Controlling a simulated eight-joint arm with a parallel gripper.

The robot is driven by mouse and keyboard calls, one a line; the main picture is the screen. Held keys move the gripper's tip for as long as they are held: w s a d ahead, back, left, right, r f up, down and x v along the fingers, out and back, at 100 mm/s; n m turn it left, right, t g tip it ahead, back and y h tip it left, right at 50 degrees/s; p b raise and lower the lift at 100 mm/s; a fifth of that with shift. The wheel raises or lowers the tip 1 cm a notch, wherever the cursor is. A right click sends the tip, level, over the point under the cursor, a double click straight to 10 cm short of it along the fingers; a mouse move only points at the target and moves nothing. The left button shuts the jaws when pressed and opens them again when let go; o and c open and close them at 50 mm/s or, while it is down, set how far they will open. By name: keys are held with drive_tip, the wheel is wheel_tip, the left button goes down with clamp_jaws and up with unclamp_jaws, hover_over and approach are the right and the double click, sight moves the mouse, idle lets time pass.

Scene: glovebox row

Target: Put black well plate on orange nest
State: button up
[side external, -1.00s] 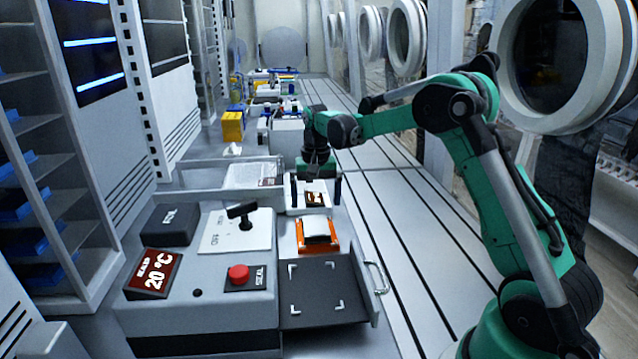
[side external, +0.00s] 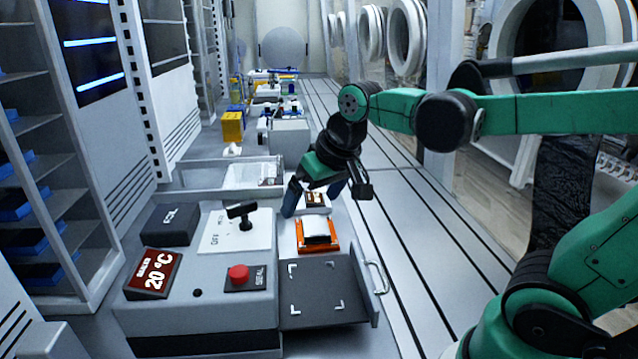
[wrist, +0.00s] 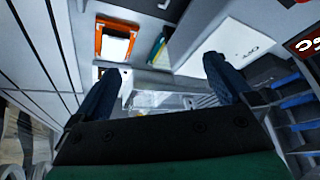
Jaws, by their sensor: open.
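The orange nest (side external: 301,236) sits in the middle of the side view, behind the dark drawer, with a pale flat centre. It also shows at the upper left of the wrist view (wrist: 100,43), outside the fingers. My gripper (side external: 312,202) is open, tilted, just behind the nest in the side view. Its blue fingers are spread with nothing held between them in the wrist view (wrist: 160,68).
A grey sealer unit (side external: 205,315) with a red button (side external: 238,273) and lever stands left of the nest. A dark drawer tray (side external: 322,285) with corner marks lies in front. A clear-walled bin (side external: 250,174) is behind. The slotted bench (side external: 395,225) to the right is clear.

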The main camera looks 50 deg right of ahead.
drive_tip(key=s+a+f, duration=0.1)
drive_tip(key=s+a+f+n+t, duration=0.2)
drive_tip(key=s, duration=0.1)
drive_tip(key=shift+y, duration=0.3)
idle(0.4)
